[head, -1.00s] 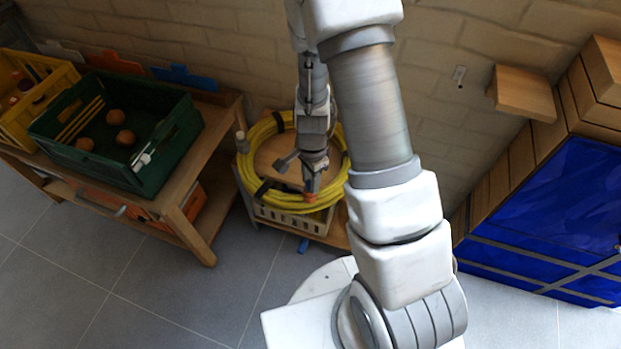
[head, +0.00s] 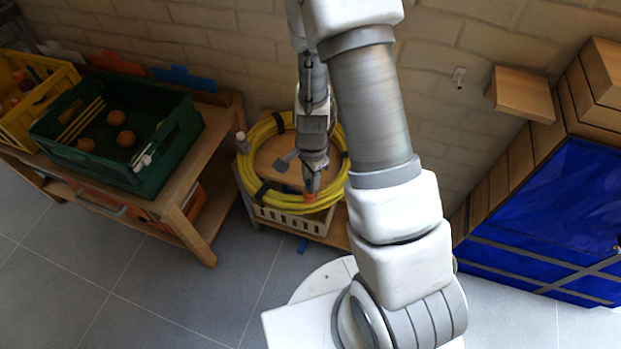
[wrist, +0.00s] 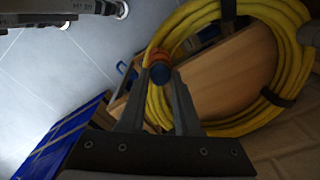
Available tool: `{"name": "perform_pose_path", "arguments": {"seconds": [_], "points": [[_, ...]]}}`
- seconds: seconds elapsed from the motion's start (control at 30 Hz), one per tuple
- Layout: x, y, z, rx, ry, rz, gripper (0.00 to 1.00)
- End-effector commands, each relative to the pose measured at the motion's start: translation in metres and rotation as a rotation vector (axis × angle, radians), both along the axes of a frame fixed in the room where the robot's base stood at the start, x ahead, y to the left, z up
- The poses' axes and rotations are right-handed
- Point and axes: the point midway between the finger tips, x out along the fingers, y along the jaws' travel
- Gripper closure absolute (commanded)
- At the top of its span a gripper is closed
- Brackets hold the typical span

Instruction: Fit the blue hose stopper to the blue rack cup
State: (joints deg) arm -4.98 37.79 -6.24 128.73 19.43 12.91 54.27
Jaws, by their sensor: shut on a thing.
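My gripper (wrist: 160,76) is shut on a small dark blue round piece (wrist: 159,72), which looks like the blue hose stopper. An orange ring-like part (wrist: 158,56) shows right beyond it; I cannot tell whether the two are joined. In the head view my gripper (head: 312,187) points down over the front rim of the yellow hose coil (head: 244,172), with the orange-red part (head: 309,197) at its tips. The coil also shows in the wrist view (wrist: 287,70). A small blue part (wrist: 122,68) shows left of the jaws. I cannot make out the blue rack cup for certain.
The coil lies on a slatted crate (head: 290,220) on a low wooden dolly. A wooden bench (head: 205,225) at left bears a green crate (head: 160,165) and a yellow crate (head: 30,108). A blue-covered stack (head: 550,215) stands at right. A small blue piece (head: 303,245) shows below the crate.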

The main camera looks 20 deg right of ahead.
Motion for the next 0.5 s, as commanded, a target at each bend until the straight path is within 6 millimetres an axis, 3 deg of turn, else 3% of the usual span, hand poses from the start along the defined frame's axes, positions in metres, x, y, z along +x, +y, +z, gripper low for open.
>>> {"name": "perform_pose_path", "arguments": {"seconds": [0.5], "points": [[0.000,0.000,0.017,0.000,0.000,0.000,1.00]]}}
